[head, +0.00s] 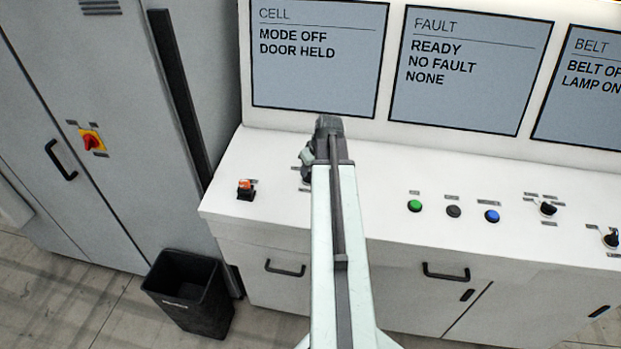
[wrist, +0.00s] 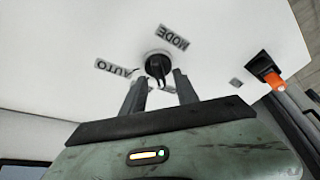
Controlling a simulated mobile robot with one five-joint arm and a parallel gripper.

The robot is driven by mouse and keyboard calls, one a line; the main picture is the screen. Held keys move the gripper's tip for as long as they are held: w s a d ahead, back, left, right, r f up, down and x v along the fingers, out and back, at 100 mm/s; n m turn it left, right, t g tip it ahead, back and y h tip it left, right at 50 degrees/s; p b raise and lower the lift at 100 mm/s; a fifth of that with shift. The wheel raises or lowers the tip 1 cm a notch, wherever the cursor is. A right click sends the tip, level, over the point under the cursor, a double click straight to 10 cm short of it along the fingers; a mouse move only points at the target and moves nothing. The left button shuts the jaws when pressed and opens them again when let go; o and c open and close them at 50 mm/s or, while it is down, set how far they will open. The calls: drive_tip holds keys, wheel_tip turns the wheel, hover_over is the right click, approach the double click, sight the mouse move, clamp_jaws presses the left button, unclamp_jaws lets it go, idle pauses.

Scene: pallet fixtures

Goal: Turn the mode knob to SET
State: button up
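The mode knob (wrist: 158,65) is a round black knob on the white desk top, seen in the wrist view between a MODE label (wrist: 174,38) and an AUTO label (wrist: 117,68). Other labels by it are partly hidden by my fingers. My gripper (wrist: 161,80) is open, its two dark fingers apart on either side of the knob's near part. I cannot tell whether they touch it. In the head view my arm covers most of the knob. The CELL screen (head: 318,75) reads MODE OFF, DOOR HELD.
An orange-topped switch (head: 245,189) stands left of my arm. Green (head: 415,206), dark (head: 454,211) and blue (head: 492,216) buttons and two more black knobs (head: 547,209) (head: 611,237) are to the right. A black bin (head: 190,294) stands on the floor by a grey cabinet (head: 75,140).

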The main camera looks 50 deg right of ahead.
drive_tip(key=shift+b+x, duration=0.3)
drive_tip(key=shift+x, duration=0.6)
drive_tip(key=shift+r, duration=0.1)
